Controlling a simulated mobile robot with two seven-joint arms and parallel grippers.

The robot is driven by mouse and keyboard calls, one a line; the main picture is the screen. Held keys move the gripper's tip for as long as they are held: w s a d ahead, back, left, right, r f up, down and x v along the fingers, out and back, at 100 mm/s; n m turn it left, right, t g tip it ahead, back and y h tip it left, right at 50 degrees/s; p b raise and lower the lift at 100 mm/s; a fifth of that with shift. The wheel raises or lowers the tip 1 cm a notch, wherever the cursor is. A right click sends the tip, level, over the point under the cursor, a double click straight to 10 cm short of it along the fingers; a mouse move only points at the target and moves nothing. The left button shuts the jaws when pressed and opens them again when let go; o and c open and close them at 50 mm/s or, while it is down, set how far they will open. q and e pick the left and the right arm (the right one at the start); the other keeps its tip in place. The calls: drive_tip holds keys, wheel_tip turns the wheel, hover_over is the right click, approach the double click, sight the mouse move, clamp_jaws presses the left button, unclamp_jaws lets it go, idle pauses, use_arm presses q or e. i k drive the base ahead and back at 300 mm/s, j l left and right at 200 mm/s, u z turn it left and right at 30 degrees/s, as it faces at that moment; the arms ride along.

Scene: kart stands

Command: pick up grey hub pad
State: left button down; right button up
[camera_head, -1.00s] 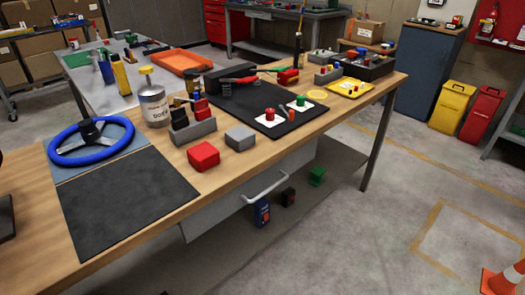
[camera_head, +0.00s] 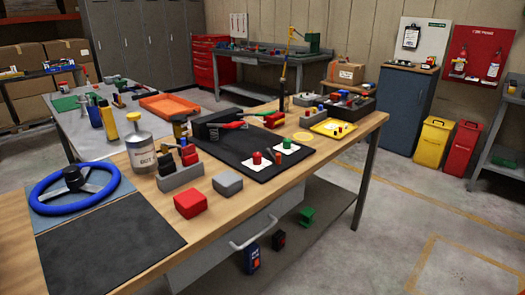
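A small grey block with rounded edges, which looks like the grey hub pad (camera_head: 227,183), lies on the wooden workbench (camera_head: 218,222). Neither of my grippers is in view.
A dark mat (camera_head: 105,250) covers the bench's near left. A metal can (camera_head: 141,155) stands behind the red block. A black mat (camera_head: 262,167) with red and green knobs lies to the right. Floor is open at the front right, around taped lines.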

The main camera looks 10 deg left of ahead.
sight(228, 183)
drive_tip(key=i+l, duration=0.3)
drive_tip(key=i, duration=0.2)
drive_tip(key=u, duration=1.2)
drive_tip(key=i+l, duration=0.05)
drive_tip(key=l, duration=0.05)
